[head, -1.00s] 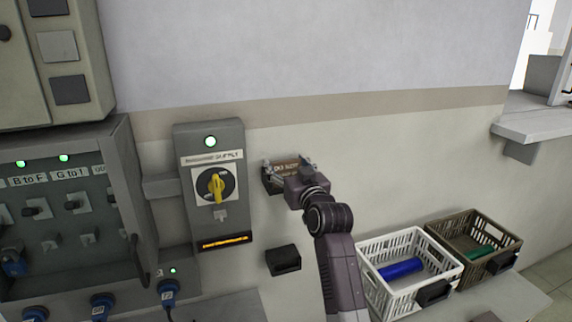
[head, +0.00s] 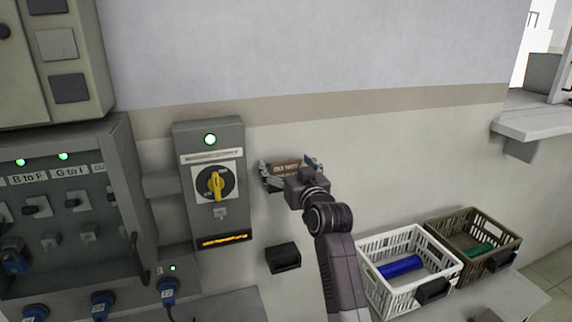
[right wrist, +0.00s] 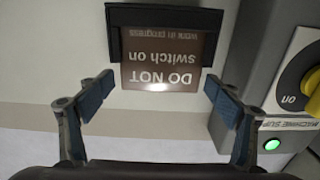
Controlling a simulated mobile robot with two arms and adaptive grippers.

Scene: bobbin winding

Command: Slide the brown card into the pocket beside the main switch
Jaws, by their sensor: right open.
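The brown card (right wrist: 160,68), printed "DO NOT switch on", shows upside down in the right wrist view. One end of it sits inside a dark pocket (right wrist: 165,18) on the wall, and the printed part sticks out. The card also shows in the head view (head: 286,167), right of the main switch (head: 216,184) with its yellow knob. My right gripper (right wrist: 158,88) is open, with one blue-padded finger on each side of the card and a gap to both its edges. In the head view my right gripper (head: 291,174) hides most of the pocket. My left gripper is out of view.
A second dark holder (head: 283,257) is on the wall below. A white crate (head: 408,283) with a blue roll and a brown crate (head: 470,258) with a green roll stand at the lower right. Control boxes fill the left side.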

